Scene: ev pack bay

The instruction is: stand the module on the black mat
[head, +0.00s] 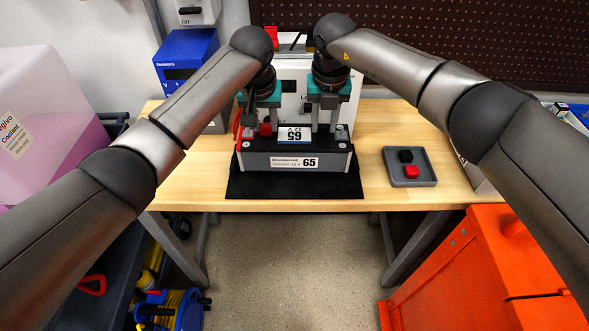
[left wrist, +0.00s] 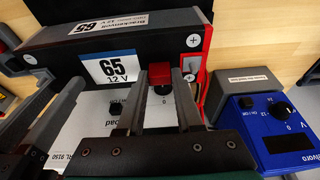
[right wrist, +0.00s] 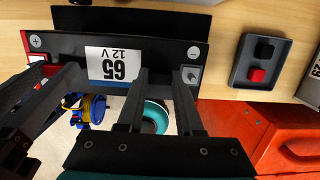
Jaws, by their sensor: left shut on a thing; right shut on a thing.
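The module (head: 300,161) is a dark grey block with a white front label and a blue-and-white "65 12 V" label on top. It is level over the black mat (head: 290,187), which shows in front of and beside it; whether its underside touches the mat is hidden. My left gripper (head: 263,130) is shut on the module's top at the left, near a red terminal cover. My right gripper (head: 324,128) is shut on its top at the right. The module also shows in the left wrist view (left wrist: 140,42) and the right wrist view (right wrist: 70,46).
A grey tray (head: 428,182) with a black and a red cap stands right of the mat on the wooden table (head: 375,125). A white box stands behind the module, and a blue instrument (head: 186,50) at the back left. An orange cabinet (head: 470,262) stands front right.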

